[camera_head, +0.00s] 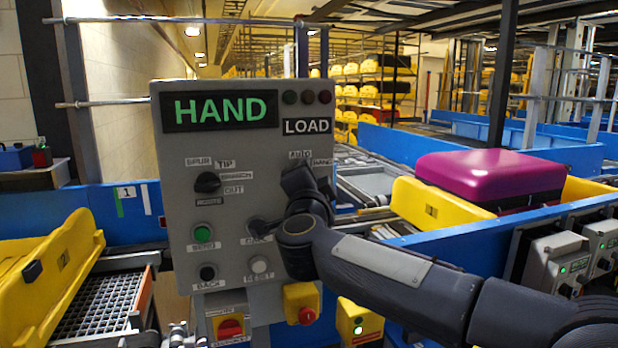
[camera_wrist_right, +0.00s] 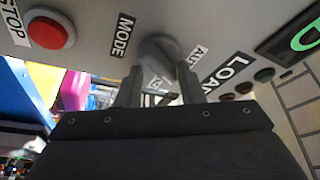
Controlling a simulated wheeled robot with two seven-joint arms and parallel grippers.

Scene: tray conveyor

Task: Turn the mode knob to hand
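The grey control panel (camera_head: 230,150) faces me in the head view. Its display (camera_head: 220,109) reads HAND in green letters. The mode knob (camera_wrist_right: 160,50), grey and round with a raised grip, shows in the right wrist view beside the MODE (camera_wrist_right: 122,36) and AUTO (camera_wrist_right: 197,55) labels. My right gripper (camera_head: 296,178) is at the panel's right side and mostly hides the knob in the head view. In the right wrist view its two fingers (camera_wrist_right: 159,78) stand apart, one on each side of the knob; firm contact is not visible. My left gripper is not in view.
The panel also carries a selector knob (camera_head: 207,182), a green button (camera_head: 202,230), a white button (camera_head: 259,264) and a red stop button (camera_wrist_right: 50,30). A yellow tray with a magenta suitcase (camera_head: 490,178) is at right. Another yellow tray (camera_head: 50,275) is at left.

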